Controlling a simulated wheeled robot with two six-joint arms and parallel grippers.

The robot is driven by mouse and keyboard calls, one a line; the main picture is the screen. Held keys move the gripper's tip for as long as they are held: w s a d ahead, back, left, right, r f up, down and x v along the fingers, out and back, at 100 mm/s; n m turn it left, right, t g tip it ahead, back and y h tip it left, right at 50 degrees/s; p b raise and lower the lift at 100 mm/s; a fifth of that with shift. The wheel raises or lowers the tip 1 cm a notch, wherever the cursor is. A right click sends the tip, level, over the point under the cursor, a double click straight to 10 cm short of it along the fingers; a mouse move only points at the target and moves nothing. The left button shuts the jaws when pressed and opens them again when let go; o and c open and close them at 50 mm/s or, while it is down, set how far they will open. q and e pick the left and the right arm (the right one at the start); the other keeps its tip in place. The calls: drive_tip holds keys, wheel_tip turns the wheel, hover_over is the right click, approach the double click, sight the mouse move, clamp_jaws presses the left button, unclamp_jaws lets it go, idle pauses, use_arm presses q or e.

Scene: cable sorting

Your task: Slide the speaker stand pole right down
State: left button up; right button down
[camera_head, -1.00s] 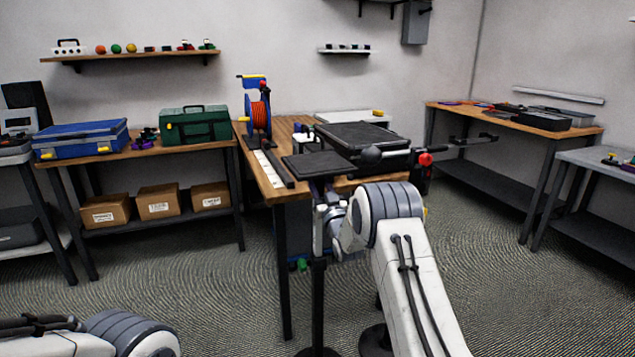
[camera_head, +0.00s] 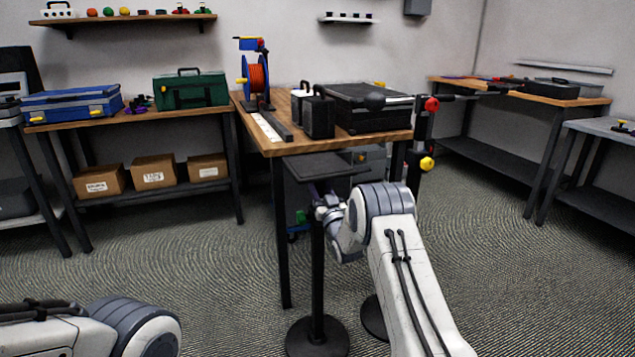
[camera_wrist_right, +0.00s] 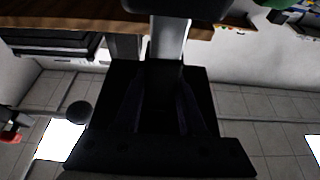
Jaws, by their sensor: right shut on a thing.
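The speaker stand has a flat black top plate (camera_head: 318,167), a thin dark upright pole (camera_head: 318,265) and a round black base (camera_head: 317,336) on the carpet. The plate is below the worktop's level, in front of the table's front edge. My right gripper (camera_head: 320,208) is shut on the upper pole, just under the plate; the plate and wrist partly hide the grip. In the right wrist view its dark fingers (camera_wrist_right: 160,110) are dim and the grip is hard to make out. My left gripper is out of view; only my left arm shows at the bottom left.
A wooden table (camera_head: 285,143) stands right behind the stand, with a cable reel (camera_head: 258,78) and black cases (camera_head: 365,108). Another stand with a red knob (camera_head: 432,104) and yellow knob (camera_head: 427,163) stands close on the right. Open carpet lies to the left.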

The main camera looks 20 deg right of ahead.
drive_tip(key=shift+f, duration=0.45)
drive_tip(key=shift+c, duration=2.4)
unclamp_jaws()
drive_tip(key=shift+r, duration=0.15)
drive_tip(key=shift+s, duration=0.1)
drive_tip(key=p+v, duration=0.1)
drive_tip(key=v, duration=0.9)
drive_tip(key=shift+s+p, duration=0.15)
drive_tip(key=shift+p, duration=0.25)
